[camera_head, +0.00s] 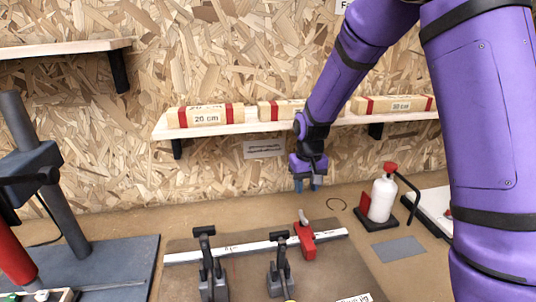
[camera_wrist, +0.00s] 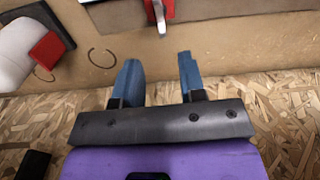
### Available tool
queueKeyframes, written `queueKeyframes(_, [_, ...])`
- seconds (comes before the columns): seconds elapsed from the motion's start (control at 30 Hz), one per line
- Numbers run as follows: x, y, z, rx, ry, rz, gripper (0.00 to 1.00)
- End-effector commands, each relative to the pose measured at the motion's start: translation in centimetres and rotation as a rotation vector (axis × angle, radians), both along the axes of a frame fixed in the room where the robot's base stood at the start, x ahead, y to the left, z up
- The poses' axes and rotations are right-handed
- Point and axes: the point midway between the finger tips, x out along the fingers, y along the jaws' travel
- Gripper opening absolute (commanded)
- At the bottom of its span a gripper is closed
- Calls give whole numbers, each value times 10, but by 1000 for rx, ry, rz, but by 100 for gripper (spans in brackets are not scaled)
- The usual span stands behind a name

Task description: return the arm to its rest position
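My purple arm (camera_head: 350,75) reaches down from the upper right in the head view. My gripper (camera_head: 308,185) hangs above the back of the bench, in front of the chipboard wall and just below the shelf. In the wrist view my gripper (camera_wrist: 158,75) shows two blue fingers standing well apart with nothing between them. It is open and empty. Below it and nearer, a red clamp (camera_head: 305,238) sits on a white bar (camera_head: 250,249); the gripper is apart from it.
A shelf (camera_head: 240,128) holds wooden blocks, one marked 20 cm (camera_head: 205,115). A white bottle with a red cap (camera_head: 382,198) stands to the right. Black toggle clamps (camera_head: 278,268) stand at the front. A dark post stand (camera_head: 45,170) is at left. Bench between is clear.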

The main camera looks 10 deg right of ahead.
Motion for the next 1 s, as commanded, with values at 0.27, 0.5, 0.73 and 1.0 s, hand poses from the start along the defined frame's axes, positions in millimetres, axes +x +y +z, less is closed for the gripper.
queueKeyframes(0.27, [-21, -10, 52, 15, -56, -5, 37])
queueKeyframes(0.5, [-65, -25, 121, 31, -138, -12, 37])
queueKeyframes(0.73, [-117, -39, 173, 39, -218, -17, 37])
queueKeyframes(1.0, [-184, -53, 215, 37, -313, -23, 37])
